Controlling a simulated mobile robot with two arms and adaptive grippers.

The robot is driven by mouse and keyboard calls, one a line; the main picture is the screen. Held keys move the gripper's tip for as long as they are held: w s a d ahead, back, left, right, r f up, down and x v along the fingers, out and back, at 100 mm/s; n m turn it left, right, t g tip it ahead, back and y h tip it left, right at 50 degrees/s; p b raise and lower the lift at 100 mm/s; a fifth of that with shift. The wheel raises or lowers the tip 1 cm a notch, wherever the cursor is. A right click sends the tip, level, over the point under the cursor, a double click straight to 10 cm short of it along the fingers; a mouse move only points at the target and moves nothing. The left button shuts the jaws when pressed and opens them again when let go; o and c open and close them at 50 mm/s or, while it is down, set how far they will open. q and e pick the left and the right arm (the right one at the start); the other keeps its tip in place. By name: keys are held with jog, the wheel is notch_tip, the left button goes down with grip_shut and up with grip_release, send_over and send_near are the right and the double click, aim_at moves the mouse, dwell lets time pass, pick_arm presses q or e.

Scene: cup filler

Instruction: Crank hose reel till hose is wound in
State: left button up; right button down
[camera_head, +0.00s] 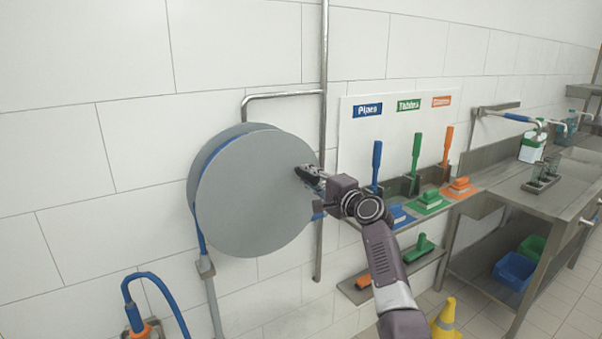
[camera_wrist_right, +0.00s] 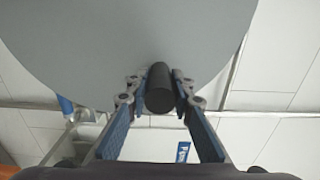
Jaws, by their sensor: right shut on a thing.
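The hose reel (camera_head: 250,195) is a large grey disc on the white tiled wall, left of centre in the head view. Its face fills the top of the right wrist view (camera_wrist_right: 120,45). Blue hose (camera_head: 201,237) shows at the reel's lower left edge. My right gripper (camera_head: 308,173) is at the right part of the disc. In the wrist view its two fingers are shut on the black crank handle (camera_wrist_right: 159,92), which stands out from the disc. My left gripper is in neither view.
A blue hose loop with an orange end piece (camera_head: 141,330) hangs at the lower left. A steel pipe (camera_head: 322,250) runs behind the reel. Colored brushes (camera_head: 416,150) and a steel table (camera_head: 560,180) stand to the right, with a yellow cone (camera_head: 446,318) on the floor.

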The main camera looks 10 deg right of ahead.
notch_tip(320, 180, down, 9)
jog(key=d+m+b, duration=0.1)
jog(key=d+m, duration=0.1)
jog(key=m, duration=0.6)
jog(key=s+a+f+m+p, duration=0.1)
jog(key=a+f+m, duration=0.5)
jog(key=f+m, duration=0.3)
jog(key=shift+s+a+f+m, duration=0.15)
jog(key=shift+s+a+m, duration=0.1)
jog(key=shift+m, duration=0.65)
jog(key=c, duration=1.7)
grip_release()
